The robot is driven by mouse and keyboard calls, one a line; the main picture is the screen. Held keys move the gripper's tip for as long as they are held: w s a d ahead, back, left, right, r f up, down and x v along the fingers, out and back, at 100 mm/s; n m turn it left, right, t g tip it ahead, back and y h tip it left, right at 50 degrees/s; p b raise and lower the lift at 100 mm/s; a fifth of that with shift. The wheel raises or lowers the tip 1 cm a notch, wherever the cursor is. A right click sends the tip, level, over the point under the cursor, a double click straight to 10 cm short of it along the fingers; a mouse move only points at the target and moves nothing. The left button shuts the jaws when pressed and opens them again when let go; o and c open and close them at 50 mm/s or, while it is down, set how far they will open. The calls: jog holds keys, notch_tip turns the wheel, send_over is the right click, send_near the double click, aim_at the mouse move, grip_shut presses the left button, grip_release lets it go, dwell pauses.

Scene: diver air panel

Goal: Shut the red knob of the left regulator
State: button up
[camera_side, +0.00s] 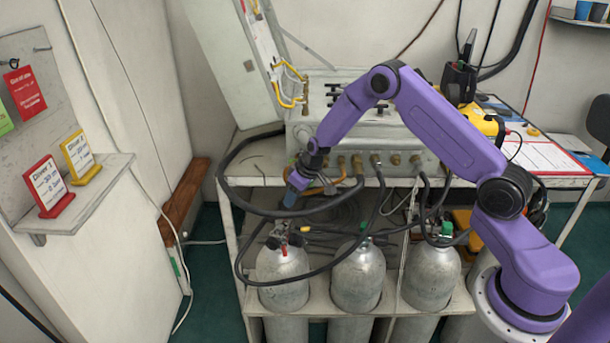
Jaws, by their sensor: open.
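Three grey cylinders stand in a row under the panel bench. The left cylinder (283,274) carries a dark valve or regulator (285,236) on its top. A small red part (284,250), which looks like the red knob, shows at the front of it. My gripper (290,200) is open and points downward above the left cylinder, apart from the red part. Its fingers are small and partly dark against the hoses behind. How far the red knob is turned cannot be told.
Thick black hoses (240,182) loop around my gripper and across the cylinders. The middle cylinder (357,275) and right cylinder (431,275) carry green parts on top. The metal air panel (330,135) stands just behind my wrist. Clear floor lies left of the rack.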

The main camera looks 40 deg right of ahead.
jog(key=v, duration=0.9)
jog(key=shift+r, duration=0.15)
jog(key=s+a+r+n+g, duration=0.1)
jog(key=s+a+r+n, duration=0.15)
jog(key=s+a, duration=0.3)
jog(key=s+a+r+n+g+y, duration=0.1)
jog(key=s+a+r, duration=0.25)
jog(key=s, duration=0.35)
jog(key=s+a+r+n+g, duration=0.1)
jog(key=s+a+r, duration=0.2)
jog(key=s+a, duration=0.25)
jog(key=s+d+r+n+h, duration=0.1)
jog(key=s+d+n, duration=0.1)
jog(key=s, duration=0.9)
jog(key=s+d+r+n+g, duration=0.1)
jog(key=s+d+r+n, duration=0.1)
jog(key=s, duration=1)
jog(key=shift+d+n+h, duration=0.4)
jog(key=shift+d+n, duration=0.15)
jog(key=shift+d, duration=0.05)
jog(key=shift+o, duration=0.3)
jog(key=shift+r, duration=0.1)
